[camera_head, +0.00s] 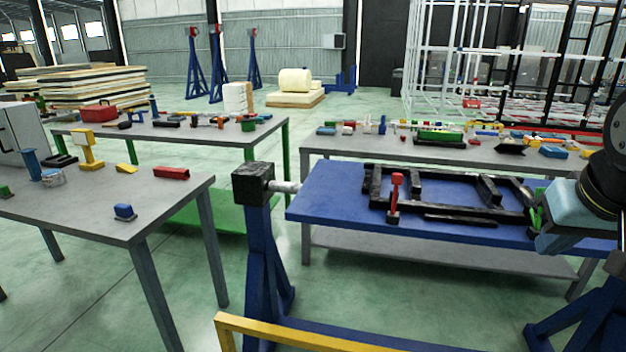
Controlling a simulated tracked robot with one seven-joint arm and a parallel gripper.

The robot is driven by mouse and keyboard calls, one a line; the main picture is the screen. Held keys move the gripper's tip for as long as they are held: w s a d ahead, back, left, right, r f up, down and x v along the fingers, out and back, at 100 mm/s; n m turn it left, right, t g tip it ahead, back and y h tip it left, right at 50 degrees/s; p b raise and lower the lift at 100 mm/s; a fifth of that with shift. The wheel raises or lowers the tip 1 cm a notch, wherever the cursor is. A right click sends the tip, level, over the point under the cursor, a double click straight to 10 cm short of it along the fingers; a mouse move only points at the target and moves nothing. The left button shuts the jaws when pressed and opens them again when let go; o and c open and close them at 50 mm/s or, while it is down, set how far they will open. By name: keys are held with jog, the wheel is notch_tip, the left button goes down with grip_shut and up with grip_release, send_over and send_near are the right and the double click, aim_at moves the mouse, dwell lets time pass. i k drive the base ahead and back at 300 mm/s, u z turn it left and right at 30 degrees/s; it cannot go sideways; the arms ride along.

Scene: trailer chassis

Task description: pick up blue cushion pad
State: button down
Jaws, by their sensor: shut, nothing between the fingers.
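A small blue block (124,211), which may be the blue cushion pad, sits near the front right corner of the left grey table (120,232). Another flat blue piece (553,152) lies on the right back table, and I cannot tell for sure which one is the pad. My gripper (536,214) is at the right edge of the view, with green fingers, over the right end of the blue platform. It is shut and empty, far from the block on the left table.
The blue platform (335,205) carries a black frame and an upright red-topped piece (396,190). A blue stand (262,240) and a yellow rail (290,336) are in the foreground. A red block (171,173) and a yellow piece (88,150) share the left table. Green floor shows between the tables.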

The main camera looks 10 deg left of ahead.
aim_at(124, 213)
jog(key=u, duration=2)
jog(key=k, duration=0.9)
jog(key=i, duration=0.9)
jog(key=z, duration=0.05)
